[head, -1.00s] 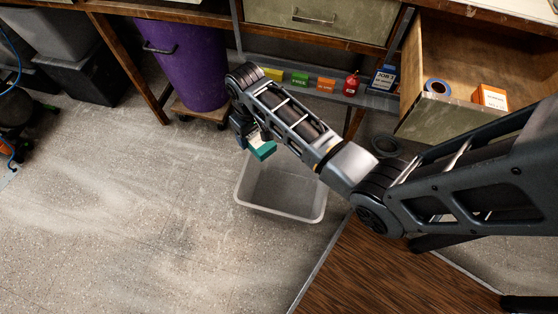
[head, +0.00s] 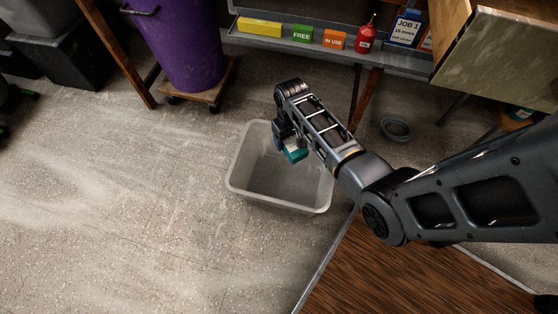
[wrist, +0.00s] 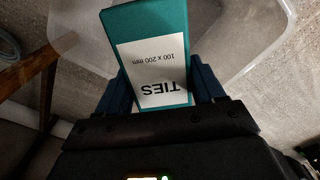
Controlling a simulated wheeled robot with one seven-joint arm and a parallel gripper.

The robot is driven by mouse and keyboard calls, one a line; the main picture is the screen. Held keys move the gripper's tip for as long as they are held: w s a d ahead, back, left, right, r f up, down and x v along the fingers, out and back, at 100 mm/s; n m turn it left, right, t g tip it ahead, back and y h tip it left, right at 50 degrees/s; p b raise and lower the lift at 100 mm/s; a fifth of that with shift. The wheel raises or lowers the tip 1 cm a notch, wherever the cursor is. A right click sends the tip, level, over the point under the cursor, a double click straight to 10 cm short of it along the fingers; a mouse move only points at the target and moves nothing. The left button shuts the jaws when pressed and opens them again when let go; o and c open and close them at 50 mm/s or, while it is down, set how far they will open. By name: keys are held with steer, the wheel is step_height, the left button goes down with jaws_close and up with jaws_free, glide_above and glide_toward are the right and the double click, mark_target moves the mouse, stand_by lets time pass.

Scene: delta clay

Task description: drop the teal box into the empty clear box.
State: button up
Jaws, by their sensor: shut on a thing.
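The teal box (head: 295,154) has a white label, which reads "TIES 100 x 200 mm" in the wrist view (wrist: 150,28). My gripper (head: 288,143) is shut on it; in the wrist view the two blue fingers (wrist: 160,92) press on its sides. The clear box (head: 250,190) is an open, translucent bin on the floor, and the part of it that shows is empty. In the head view the teal box appears over the bin's back right part. My arm hides part of the bin's right side. The bin's wall also shows behind the teal box in the wrist view (wrist: 240,35).
A purple bin (head: 185,45) stands on a wheeled wooden dolly at the back left. A low shelf (head: 290,48) holds small boxes and a red bottle (head: 366,38). A grey ring (head: 397,129) lies on the floor at right. The floor left of the clear box is free.

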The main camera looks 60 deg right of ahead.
step_height(320, 180, down, 5)
steer(key=b, duration=0.4)
steer(key=shift+b, duration=0.3)
steer(key=o, duration=1.2)
steer(key=shift+r+p, duration=1.75)
steer(key=shift+r, duration=2.15)
steer(key=shift+a+f, duration=0.1)
